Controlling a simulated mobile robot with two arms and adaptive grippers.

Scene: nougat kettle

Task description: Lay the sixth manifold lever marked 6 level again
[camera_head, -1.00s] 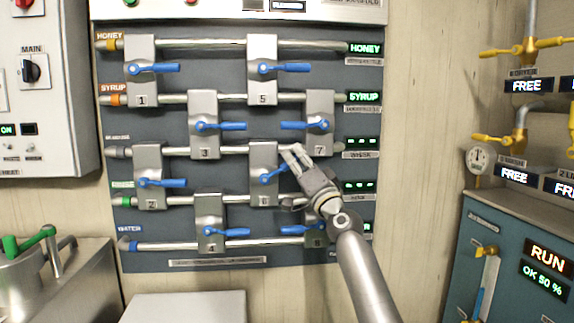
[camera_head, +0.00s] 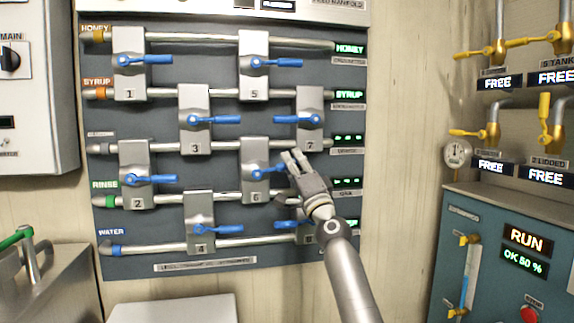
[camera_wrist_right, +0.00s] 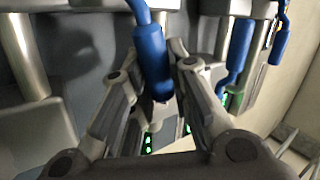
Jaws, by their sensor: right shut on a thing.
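The valve block marked 6 (camera_head: 255,190) sits in the middle of the manifold board. Its blue lever (camera_head: 266,171) points right and tilts slightly up, its outer end partly hidden by my right gripper (camera_head: 293,158). In the right wrist view the blue lever handle (camera_wrist_right: 153,65) lies between the two fingers of the right gripper (camera_wrist_right: 165,85), which is shut on it. My left gripper is in neither view.
Lever 7 (camera_head: 297,119) is just above my gripper, and lever 8 (camera_head: 289,225), partly hidden by my arm, is below. Levers 5 (camera_head: 275,63), 3 (camera_head: 215,119) and 4 (camera_head: 220,229) lie about level. A teal cabinet (camera_head: 400,260) stands to the right.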

